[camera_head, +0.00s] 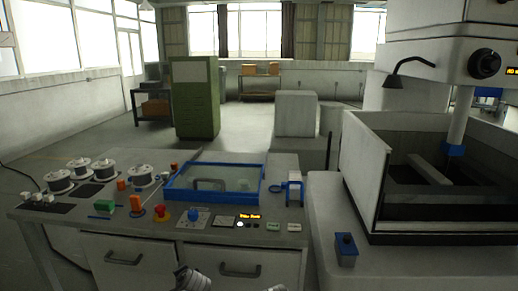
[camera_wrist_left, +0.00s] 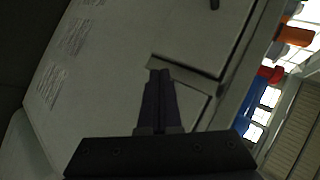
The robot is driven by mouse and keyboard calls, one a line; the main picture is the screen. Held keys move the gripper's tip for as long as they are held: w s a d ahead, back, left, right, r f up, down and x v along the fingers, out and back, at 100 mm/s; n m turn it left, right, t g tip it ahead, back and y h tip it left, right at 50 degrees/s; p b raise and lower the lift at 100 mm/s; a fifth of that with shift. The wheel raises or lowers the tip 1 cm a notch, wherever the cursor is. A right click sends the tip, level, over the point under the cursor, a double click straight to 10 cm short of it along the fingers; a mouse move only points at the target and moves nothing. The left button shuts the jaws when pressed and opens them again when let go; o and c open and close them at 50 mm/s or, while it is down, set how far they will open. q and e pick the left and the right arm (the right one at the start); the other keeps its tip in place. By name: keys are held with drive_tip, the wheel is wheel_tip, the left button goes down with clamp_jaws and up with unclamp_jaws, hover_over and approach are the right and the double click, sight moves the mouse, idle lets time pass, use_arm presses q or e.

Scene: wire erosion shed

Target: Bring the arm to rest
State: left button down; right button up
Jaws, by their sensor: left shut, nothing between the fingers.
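My left gripper (camera_wrist_left: 160,76) shows in the left wrist view with its dark fingers together and nothing between them. It points toward the pale front of a cabinet with vents and drawer seams. In the head view, a grey piece of my own arm shows at the bottom edge, left of the middle, in front of the drawers of the workbench (camera_head: 150,238). The left fingertips cannot be made out there. My right gripper is not seen in either view.
The bench top holds several wire spools (camera_head: 142,175), a red button (camera_head: 163,213), a blue-framed tray (camera_head: 175,190) and a small display (camera_head: 249,216). A wire erosion machine (camera_head: 358,160) stands at the right.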

use_arm(q)
drive_tip(key=s+d+f+n+g+h, duration=0.2)
drive_tip(key=s+d+f+n+g, duration=0.15)
drive_tip(key=s+d, duration=0.55)
drive_tip(key=s+d+f+n+g+h, duration=0.2)
drive_tip(key=s+d+f+g, duration=0.3)
drive_tip(key=s+d, duration=0.4)
wheel_tip(320, 180, up, 13)
drive_tip(key=p, duration=1.3)
drive_tip(key=shift+s+r, duration=0.2)
drive_tip(key=shift+s, duration=0.25)
